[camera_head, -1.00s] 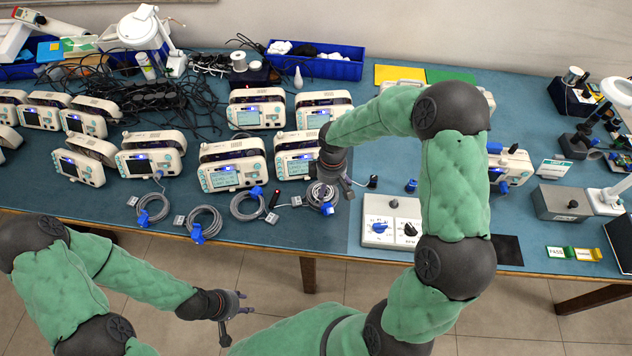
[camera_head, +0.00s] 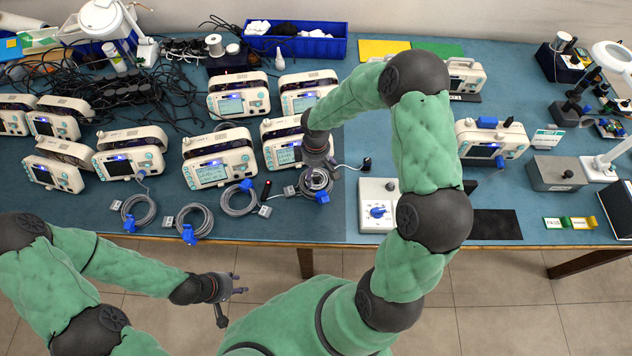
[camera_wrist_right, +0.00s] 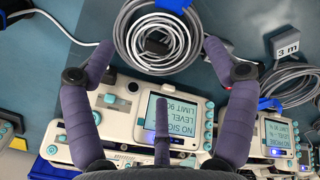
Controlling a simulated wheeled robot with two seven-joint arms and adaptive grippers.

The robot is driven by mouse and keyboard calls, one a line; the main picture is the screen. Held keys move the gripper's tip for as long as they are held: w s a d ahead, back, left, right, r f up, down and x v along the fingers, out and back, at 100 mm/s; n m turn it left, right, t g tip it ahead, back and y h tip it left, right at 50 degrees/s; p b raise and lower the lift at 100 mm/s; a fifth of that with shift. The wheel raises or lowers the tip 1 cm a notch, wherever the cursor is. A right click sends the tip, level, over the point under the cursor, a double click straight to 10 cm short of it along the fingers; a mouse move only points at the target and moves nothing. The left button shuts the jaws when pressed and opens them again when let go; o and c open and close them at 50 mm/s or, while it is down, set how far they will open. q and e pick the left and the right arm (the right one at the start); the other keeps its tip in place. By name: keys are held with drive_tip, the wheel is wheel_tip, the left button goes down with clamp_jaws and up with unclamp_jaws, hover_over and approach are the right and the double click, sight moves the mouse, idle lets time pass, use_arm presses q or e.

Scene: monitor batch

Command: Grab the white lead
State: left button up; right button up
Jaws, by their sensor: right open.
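A thin white lead (camera_head: 350,167) runs on the blue table from near my right gripper to a black plug (camera_head: 366,164). In the right wrist view the white lead (camera_wrist_right: 58,26) crosses the upper left, near the left fingertip. My right gripper (camera_head: 316,186) hangs over a grey coiled cable with a blue tie, in front of a monitor. Its fingers (camera_wrist_right: 158,52) are spread, with the grey coil (camera_wrist_right: 128,32) showing beyond their tips and nothing held. The lead's other end is unclear. My left gripper (camera_head: 232,298) is open and empty, in front of the table edge.
Several white monitors (camera_head: 222,172) stand behind a row of tied grey coils (camera_head: 194,222). A control box with a blue knob (camera_head: 378,211) stands right of my right gripper. Black cables (camera_head: 95,95) clutter the back left. Bare table shows around the black plug.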

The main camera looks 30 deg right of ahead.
sight(318, 179)
drive_tip(key=f, duration=0.3)
drive_tip(key=f+b, duration=0.1)
drive_tip(key=shift+s+d+f, duration=0.1)
drive_tip(key=shift+d+f, duration=0.05)
drive_tip(key=shift+d, duration=0.15)
drive_tip(key=c, duration=1.1)
drive_tip(key=shift+c, duration=0.2)
